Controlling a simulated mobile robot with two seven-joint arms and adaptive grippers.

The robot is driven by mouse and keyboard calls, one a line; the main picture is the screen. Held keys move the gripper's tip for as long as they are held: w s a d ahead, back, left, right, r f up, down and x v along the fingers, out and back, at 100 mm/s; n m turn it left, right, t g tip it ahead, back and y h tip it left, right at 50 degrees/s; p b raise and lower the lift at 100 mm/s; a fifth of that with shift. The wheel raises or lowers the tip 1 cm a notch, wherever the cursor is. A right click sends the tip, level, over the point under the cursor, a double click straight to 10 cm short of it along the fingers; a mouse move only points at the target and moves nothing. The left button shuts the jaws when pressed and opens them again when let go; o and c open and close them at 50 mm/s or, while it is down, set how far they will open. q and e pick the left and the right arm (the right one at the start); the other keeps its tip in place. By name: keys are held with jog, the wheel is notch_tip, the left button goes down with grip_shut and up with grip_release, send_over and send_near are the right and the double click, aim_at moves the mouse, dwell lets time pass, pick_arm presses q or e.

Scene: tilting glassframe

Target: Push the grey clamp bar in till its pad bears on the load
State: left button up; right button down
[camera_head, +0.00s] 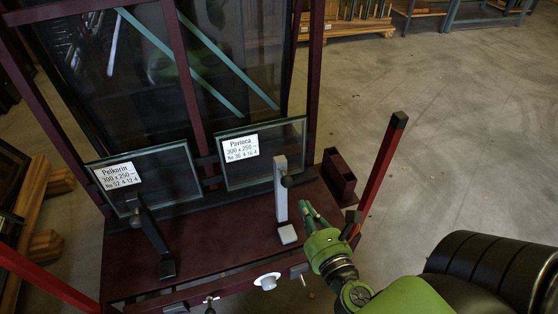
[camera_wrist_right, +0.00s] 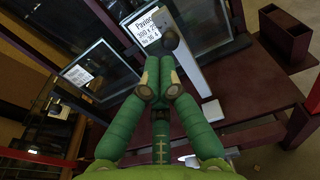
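The grey clamp bar (camera_head: 281,200) stands upright on the dark red ledge, its foot at the front. A dark round knob or pad (camera_head: 287,181) sits near its top. The load behind it is the glass pane labelled Pavioca (camera_head: 265,165); I cannot tell whether the pad touches it. In the right wrist view the bar (camera_wrist_right: 190,68) and dark knob (camera_wrist_right: 169,38) lie just beyond my fingertips. My right gripper (camera_head: 313,215) is right of the bar's lower part, apparently empty. Its green fingers (camera_wrist_right: 160,82) are drawn together. My left gripper is not in view.
A second, dark clamp bar (camera_head: 152,235) stands before the pane labelled Pelkorin (camera_head: 160,178). A red post (camera_head: 380,175) and an open dark red box (camera_head: 339,177) stand to the right. Open floor lies beyond.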

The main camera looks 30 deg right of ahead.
jog(key=p, duration=0.3)
send_near(283, 163)
jog(key=x, duration=0.5)
jog(key=shift+w+r+p, duration=0.1)
jog(key=shift+w+p, duration=0.15)
jog(key=shift+p, duration=0.1)
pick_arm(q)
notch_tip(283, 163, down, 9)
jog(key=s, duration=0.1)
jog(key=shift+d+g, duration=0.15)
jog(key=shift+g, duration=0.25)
pick_arm(e)
jog(key=shift+x, duration=0.8)
